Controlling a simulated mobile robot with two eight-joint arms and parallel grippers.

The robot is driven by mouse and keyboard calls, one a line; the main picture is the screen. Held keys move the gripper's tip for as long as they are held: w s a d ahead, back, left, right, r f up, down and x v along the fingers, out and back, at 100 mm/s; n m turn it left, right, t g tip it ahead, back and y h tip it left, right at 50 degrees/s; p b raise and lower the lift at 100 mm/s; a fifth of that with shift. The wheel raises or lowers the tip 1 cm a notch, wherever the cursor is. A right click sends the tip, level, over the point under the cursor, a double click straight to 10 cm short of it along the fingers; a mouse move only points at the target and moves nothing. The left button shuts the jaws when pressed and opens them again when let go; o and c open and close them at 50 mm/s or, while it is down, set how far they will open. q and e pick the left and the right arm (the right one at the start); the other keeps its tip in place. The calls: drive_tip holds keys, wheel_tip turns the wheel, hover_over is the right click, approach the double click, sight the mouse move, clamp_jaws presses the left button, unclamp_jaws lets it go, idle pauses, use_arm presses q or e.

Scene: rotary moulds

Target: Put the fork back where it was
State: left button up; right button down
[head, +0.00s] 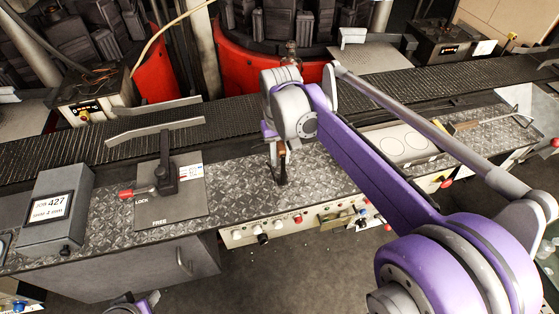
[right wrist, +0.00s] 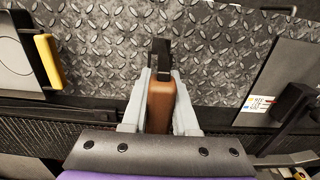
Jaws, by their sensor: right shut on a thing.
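My right gripper (head: 281,150) hangs above the front part of the checker-plate bench top (head: 330,165). In the right wrist view my right gripper (right wrist: 161,80) is shut on a brown wooden handle (right wrist: 161,105) with a dark metal end pointing away from the wrist. I take this tool for the fork (head: 281,171); its prongs cannot be made out. The dark end points down towards the plate, and I cannot tell whether it touches. Only a small purple and grey part of my left arm shows at the bottom edge of the head view; its fingers are not visible.
Left of my right gripper stand a lever plate marked LOCK and FREE (head: 170,212) and a grey display box (head: 58,210). A dark conveyor (head: 225,112) runs behind; buttons line the front.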

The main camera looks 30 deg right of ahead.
drive_tip(key=shift+f, duration=1.05)
drive_tip(key=shift+f, duration=0.1)
drive_tip(key=c, duration=0.7)
unclamp_jaws()
